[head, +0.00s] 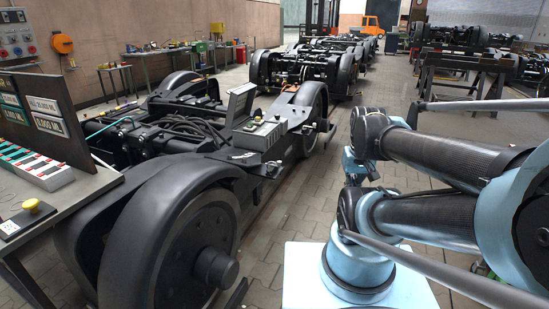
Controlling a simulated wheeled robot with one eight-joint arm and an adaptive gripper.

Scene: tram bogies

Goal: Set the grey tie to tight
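I cannot make out the grey tie for certain in the head view. A dark bogie (190,205) with large wheels stands at left and centre. On it sits a grey case (262,137) with its lid raised. A small light-grey piece (243,155) lies beside the case, too small to identify. My blue and black arm fills the right side, folded, apart from the bogie. My gripper's fingers do not show.
A bench with a dark display (48,125) and a yellow button (31,205) stands at the left. More bogies (305,68) line up behind. A dark trestle (465,75) is at the back right. The paved floor (290,205) between bogie and arm is clear.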

